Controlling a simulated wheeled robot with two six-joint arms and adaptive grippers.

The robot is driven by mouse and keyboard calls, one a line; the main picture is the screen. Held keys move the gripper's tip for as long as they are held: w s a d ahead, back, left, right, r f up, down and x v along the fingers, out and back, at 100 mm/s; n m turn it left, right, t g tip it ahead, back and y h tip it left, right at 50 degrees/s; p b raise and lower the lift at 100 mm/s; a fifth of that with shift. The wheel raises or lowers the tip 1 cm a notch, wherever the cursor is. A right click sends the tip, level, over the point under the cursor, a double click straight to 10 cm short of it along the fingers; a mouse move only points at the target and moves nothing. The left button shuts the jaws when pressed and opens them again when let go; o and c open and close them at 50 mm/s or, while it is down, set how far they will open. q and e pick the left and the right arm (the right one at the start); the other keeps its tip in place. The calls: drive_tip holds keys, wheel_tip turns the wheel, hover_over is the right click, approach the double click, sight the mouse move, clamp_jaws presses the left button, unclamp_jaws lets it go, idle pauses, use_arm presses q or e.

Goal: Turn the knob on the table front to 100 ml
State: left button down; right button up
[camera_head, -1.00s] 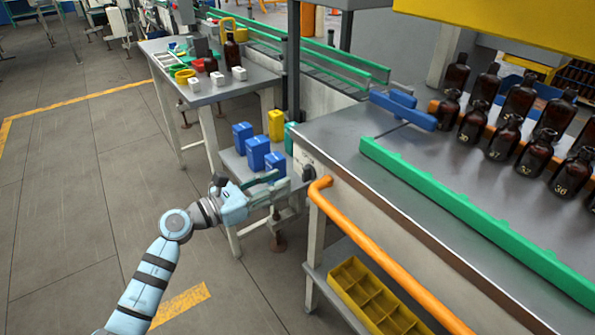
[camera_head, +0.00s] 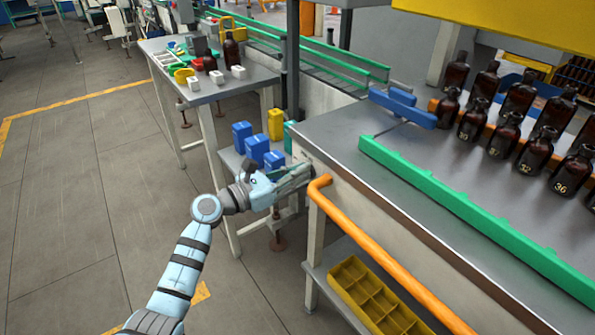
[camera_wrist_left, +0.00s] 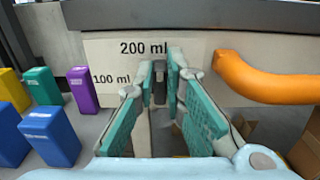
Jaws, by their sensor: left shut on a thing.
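The dark knob (camera_wrist_left: 159,90) is on the white label plate of the table front (camera_wrist_left: 200,50). The plate reads "200 ml" above the knob and "100 ml" to its left. The knob's visible part stands upright, below "200 ml". My left gripper (camera_head: 305,171) reaches the table front beside the orange handrail. In the left wrist view its two teal-padded fingers (camera_wrist_left: 160,92) are shut on the knob, one on each side. The fingers hide part of the knob, and in the head view the gripper covers it. My right gripper is not in view.
The orange handrail (camera_head: 375,248) sticks out right of the knob. Blue boxes (camera_head: 254,147) and a yellow box (camera_head: 275,124) stand on a low shelf to the left. A yellow divided crate (camera_head: 372,300) sits below. Amber bottles (camera_head: 535,150) stand on the table, behind a green rail (camera_head: 455,207).

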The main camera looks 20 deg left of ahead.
use_arm(q)
drive_tip(key=n+p, duration=0.3)
drive_tip(key=n, duration=0.3)
drive_tip(key=f+n+p, duration=0.1)
drive_tip(key=n+p, duration=0.2)
drive_tip(key=n, duration=0.3)
drive_tip(key=w+a+n+p, duration=0.1)
drive_tip(key=n+p, duration=0.2)
drive_tip(key=n, duration=0.2)
drive_tip(key=shift+a+f+n, duration=0.1)
drive_tip(key=shift+f+n, duration=0.25)
drive_tip(key=shift+n, duration=0.05)
drive_tip(key=shift+s+f, duration=0.1)
idle(0.3)
drive_tip(key=c, duration=1.7)
unclamp_jaws()
drive_tip(key=shift+o, duration=0.2)
